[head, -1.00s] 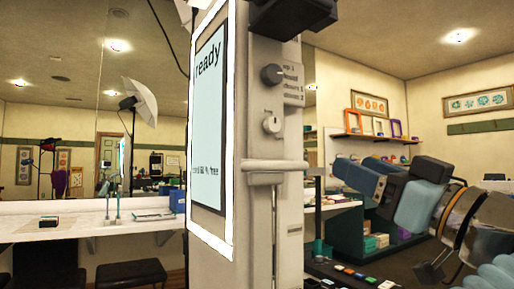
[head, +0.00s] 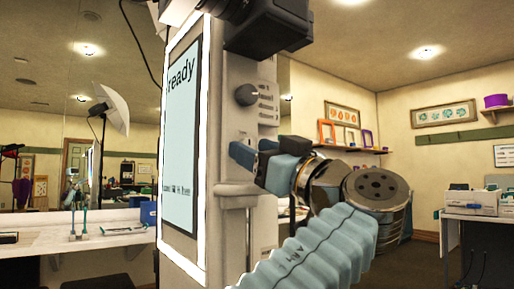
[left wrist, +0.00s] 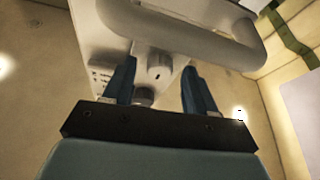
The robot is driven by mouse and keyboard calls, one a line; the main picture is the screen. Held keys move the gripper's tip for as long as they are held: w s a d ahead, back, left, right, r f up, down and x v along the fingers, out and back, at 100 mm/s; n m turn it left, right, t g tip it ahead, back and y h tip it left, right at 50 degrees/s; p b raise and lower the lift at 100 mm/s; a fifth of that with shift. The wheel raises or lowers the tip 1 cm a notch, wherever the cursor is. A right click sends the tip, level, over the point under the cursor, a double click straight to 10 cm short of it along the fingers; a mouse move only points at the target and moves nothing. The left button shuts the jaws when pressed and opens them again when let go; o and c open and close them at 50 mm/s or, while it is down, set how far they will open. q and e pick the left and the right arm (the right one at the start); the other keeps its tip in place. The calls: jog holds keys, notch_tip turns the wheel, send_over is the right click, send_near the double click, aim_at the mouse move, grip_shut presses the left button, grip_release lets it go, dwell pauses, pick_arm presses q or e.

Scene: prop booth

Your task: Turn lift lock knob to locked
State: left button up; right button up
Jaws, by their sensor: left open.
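The pale lock knob (left wrist: 160,67) sits on the side face of the booth column (head: 232,118), near the grey handle bar (left wrist: 185,27) in the left wrist view. My left gripper (head: 249,150) is open at that face, just below the dark selector knob (head: 246,95), and hides the lock knob in the head view. In the left wrist view, its two blue fingers (left wrist: 157,75) stand on either side of the lock knob, with visible gaps. The selector knob (left wrist: 144,95) shows partly between them, nearer the palm. The lock knob's setting is not readable.
A screen reading "ready" (head: 180,130) faces left on the column. A black box-like unit (head: 268,25) juts out above the knobs. A counter (head: 90,232) is at left, and a table with bins (head: 470,205) stands far right.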

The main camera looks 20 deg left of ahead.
pick_arm(q)
jog(key=shift+c, duration=0.3)
jog(key=c, duration=1)
